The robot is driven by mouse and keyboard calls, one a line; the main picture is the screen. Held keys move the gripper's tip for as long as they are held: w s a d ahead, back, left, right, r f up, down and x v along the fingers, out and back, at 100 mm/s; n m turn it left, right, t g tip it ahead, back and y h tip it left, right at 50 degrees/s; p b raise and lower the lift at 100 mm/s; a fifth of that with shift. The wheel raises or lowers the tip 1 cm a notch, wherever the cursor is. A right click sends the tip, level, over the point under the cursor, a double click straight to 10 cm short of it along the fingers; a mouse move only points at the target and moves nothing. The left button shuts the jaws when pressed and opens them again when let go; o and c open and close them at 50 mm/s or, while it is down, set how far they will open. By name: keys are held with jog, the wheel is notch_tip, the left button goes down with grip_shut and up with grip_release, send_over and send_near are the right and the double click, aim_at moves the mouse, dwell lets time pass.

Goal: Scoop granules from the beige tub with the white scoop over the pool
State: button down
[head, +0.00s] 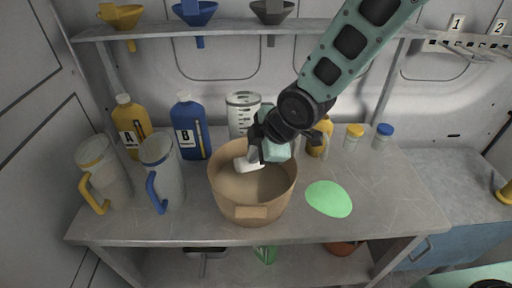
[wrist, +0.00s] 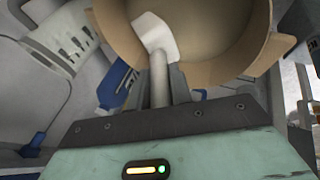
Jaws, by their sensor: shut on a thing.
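The beige tub (head: 252,213) stands on the bench, with tan granules (head: 258,187) inside. My gripper (head: 258,153) is over the far part of the tub's mouth, shut on the handle of the white scoop (head: 246,163). The wrist view shows the scoop's handle between the fingers (wrist: 164,88) and its white head (wrist: 156,36) against the tub's inner wall. I cannot tell whether the head touches granules or holds any. The pale green pool (head: 329,198) lies flat on the bench, just right of the tub.
Two clear jugs, one yellow-handled (head: 103,172), one blue-handled (head: 162,172), stand left of the tub. Bottles A (head: 130,125) and B (head: 190,127) and a clear container (head: 243,110) stand behind. A yellow bottle (head: 320,138) and small capped jars (head: 354,137) stand behind the pool. Bench right of the pool is clear.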

aim_at(254, 166)
jog(key=shift+f+b, duration=1.15)
jog(key=shift+f, duration=0.4)
jog(key=f+t+b, duration=0.1)
jog(key=f+b, duration=0.1)
jog(key=b, duration=0.3)
jog(key=shift+w+a+f+b, duration=0.1)
jog(key=shift+w+f+b, duration=0.1)
jog(key=shift+b, duration=0.2)
jog(key=shift+w+r+y+p, duration=0.2)
jog(key=shift+r+y+p, duration=0.1)
jog(key=shift+r+p, duration=0.65)
notch_tip(254, 166, up, 5)
jog(key=p, duration=0.2)
jog(key=shift+f+p, duration=0.2)
jog(key=shift+p, duration=0.15)
jog(key=shift+s+t+b, duration=0.15)
jog(key=shift+t+b, duration=0.15)
jog(key=shift+b, duration=0.45)
jog(key=s+t+b, duration=0.1)
jog(key=b, duration=0.3)
jog(key=shift+r, duration=0.35)
jog(key=shift+s+r+n+t+y+b, duration=0.4)
jog(key=shift+s+r+t+b, duration=0.2)
jog(key=shift+b, duration=0.2)
jog(key=s+d+r+t+y+p, duration=0.1)
jog(key=s+r+t+p, duration=0.1)
jog(key=r, duration=0.4)
jog(key=shift+s+d+r+t+y, duration=0.35)
jog(key=shift+s+t, duration=0.25)
jog(key=shift+t, duration=0.1)
